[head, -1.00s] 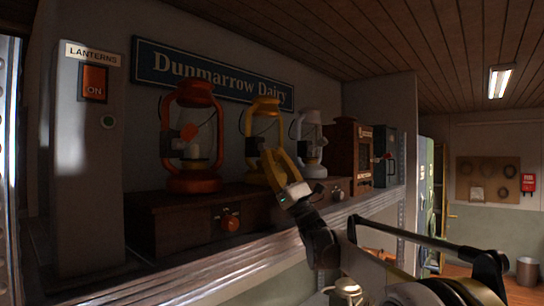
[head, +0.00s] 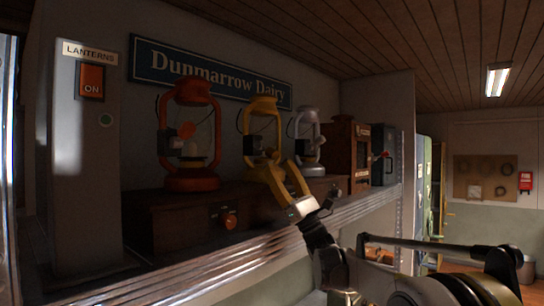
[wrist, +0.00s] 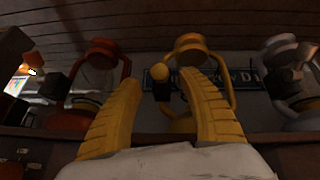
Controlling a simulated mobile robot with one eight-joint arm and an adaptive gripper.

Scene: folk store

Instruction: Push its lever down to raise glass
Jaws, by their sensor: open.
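Three lanterns stand in a row on a wooden base: an orange-red lantern (head: 190,184), a yellow lantern (head: 264,102) and a pale grey lantern (head: 308,168). In the wrist view the yellow lantern (wrist: 192,41) is central, with a round yellow knob (wrist: 160,72) at its left side, seen between my fingers. The orange-red lantern (wrist: 125,62) is at left and the grey one (wrist: 276,48) at right. My gripper (head: 277,167) has its yellow fingers spread and empty, in front of the yellow lantern's lower part. Contact with the knob cannot be told.
The wooden base (head: 160,215) has an orange knob (head: 230,222) on its front and sits on a metal-edged shelf. A grey lantern-switch cabinet (head: 82,170) stands at left. A brown wooden box (head: 340,150) and a dark box (head: 382,158) stand at right.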

